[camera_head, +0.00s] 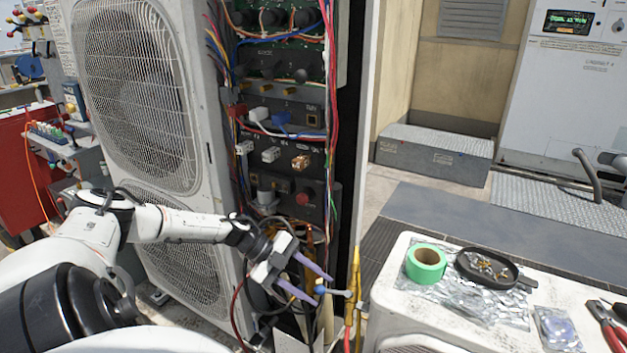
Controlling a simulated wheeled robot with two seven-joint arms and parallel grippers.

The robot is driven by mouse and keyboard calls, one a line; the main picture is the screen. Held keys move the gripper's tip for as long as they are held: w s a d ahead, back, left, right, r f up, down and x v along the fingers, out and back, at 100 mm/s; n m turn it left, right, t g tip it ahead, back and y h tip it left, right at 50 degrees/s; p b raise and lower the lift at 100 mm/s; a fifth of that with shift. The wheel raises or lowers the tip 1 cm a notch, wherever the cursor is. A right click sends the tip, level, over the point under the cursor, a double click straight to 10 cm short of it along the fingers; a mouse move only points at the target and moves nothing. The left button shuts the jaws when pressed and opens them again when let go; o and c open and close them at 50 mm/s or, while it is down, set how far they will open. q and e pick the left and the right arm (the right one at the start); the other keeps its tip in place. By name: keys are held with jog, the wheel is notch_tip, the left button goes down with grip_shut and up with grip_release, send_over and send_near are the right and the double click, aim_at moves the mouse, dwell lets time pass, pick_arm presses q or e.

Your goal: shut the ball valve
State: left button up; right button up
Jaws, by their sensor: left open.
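What looks like the ball valve, with a small pale lever handle (338,293) with a blue end, sits low at the right edge of the open condenser unit, beside yellow hoses (353,285). My left gripper (325,291) comes in from the left with its two purple fingers apart. The fingertips are at the blue end of the lever, one above and one below it in the picture. I cannot tell whether they touch it. The valve body is hard to make out among the hoses. My right gripper is not in view.
The condenser unit (130,95) stands close on the left, with loose wires hanging in its open panel. A white-topped unit on the right holds green tape (426,263), a black pan (487,266) of small fittings and red-handled pliers (608,325). A grey step (433,153) stands behind.

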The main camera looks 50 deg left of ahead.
pick_arm(q)
jog(key=p+v, duration=0.1)
jog(key=v, duration=0.9)
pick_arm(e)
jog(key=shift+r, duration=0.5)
pick_arm(q)
jog(key=shift+s+a, duration=0.1)
jog(key=shift+s, duration=0.15)
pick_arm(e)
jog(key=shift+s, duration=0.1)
